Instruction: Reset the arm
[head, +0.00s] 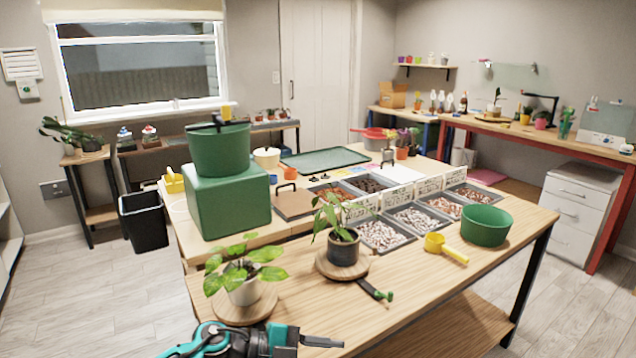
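My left gripper (321,341), teal and dark grey, shows at the bottom edge, its arm coming in from the left. It points right over the near edge of the wooden table (420,300). Its fingers are seen from the side, so I cannot tell whether they are open or shut. I see nothing held in it. It is just below a leafy plant in a white pot (244,292) on a round wooden board (262,310). My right gripper is out of view.
A dark pot (343,250) with a plant, green-handled pruners (375,291), a yellow scoop (446,248) and a green bowl (485,227) stand on the table. Trays of pebbles (380,236) and a green box (228,205) are behind. The table's front right is clear.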

